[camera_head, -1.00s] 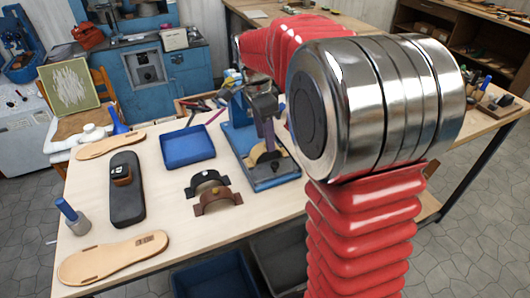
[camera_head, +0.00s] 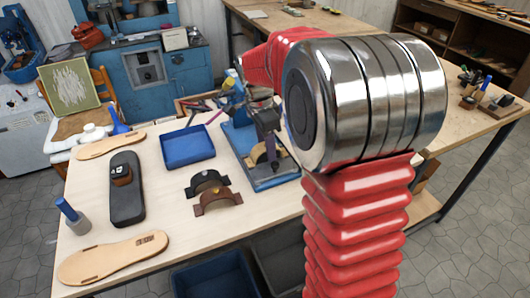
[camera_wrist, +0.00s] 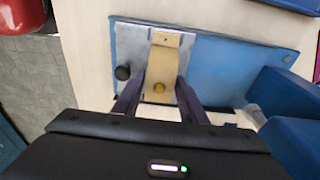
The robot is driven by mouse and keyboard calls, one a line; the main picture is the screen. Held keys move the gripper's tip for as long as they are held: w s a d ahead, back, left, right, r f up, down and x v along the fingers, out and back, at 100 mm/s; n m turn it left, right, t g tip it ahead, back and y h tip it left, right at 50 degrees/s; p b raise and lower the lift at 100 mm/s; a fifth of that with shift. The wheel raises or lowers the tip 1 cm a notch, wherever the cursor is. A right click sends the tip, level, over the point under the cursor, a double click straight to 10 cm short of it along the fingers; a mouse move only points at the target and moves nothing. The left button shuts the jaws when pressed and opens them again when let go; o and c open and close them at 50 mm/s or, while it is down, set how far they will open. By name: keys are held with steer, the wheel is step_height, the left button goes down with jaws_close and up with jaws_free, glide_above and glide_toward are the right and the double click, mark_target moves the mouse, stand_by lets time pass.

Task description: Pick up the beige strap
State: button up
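The beige strap (camera_wrist: 166,62) lies on a grey metal plate on the blue base of a bench tool, with a round brass-coloured stud near its lower end in the wrist view. In the head view the strap (camera_head: 257,153) shows as a small tan arc, partly hidden by my gripper (camera_head: 269,143). In the wrist view my gripper (camera_wrist: 159,82) is open, with one dark finger on each side of the strap. Whether the fingers touch the strap or stand above it, I cannot tell.
A dark strap (camera_head: 207,180) and a brown strap (camera_head: 218,199) lie left of the blue base (camera_head: 272,182). A blue tray (camera_head: 187,147), a dark sole (camera_head: 126,205) and tan soles (camera_head: 112,259) share the table. Blue bins (camera_head: 214,277) stand below the front edge.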

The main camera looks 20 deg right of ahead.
steer(key=c, duration=0.8)
steer(key=shift+o, duration=0.2)
step_height(320, 180, up, 9)
steer(key=shift+r, duration=0.5)
steer(key=shift+s, duration=0.1)
